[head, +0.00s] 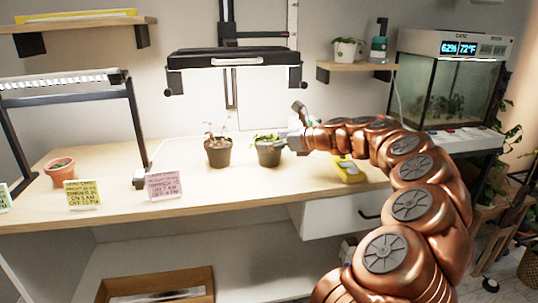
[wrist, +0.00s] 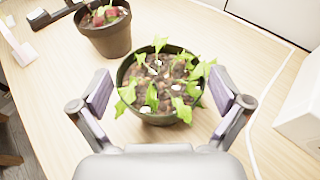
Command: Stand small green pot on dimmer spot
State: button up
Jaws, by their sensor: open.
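The small green pot (head: 269,155) holds a leafy green plant and stands upright on the wooden table. In the wrist view the green pot (wrist: 152,117) is between and just ahead of my open fingers. My gripper (head: 294,141) reaches in from the right, beside the pot in the head view. In the wrist view my gripper (wrist: 160,98) has its two pads apart, one on each side of the pot, with no clear contact. I cannot tell which place is the dimmer spot; a dark lamp panel (head: 235,58) hangs above and a white lit lamp bar (head: 62,82) stands at left.
A brown pot with a reddish plant (head: 217,151) stands close left of the green pot. A pink note card (head: 164,185), a yellow note card (head: 83,194) and a terracotta pot (head: 61,172) are farther left. A yellow object (head: 348,171) lies at right. Open tabletop lies in front.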

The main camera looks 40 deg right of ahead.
jog(key=shift+c, duration=0.4)
jog(key=c, duration=1.1)
jog(key=shift+o, duration=0.2)
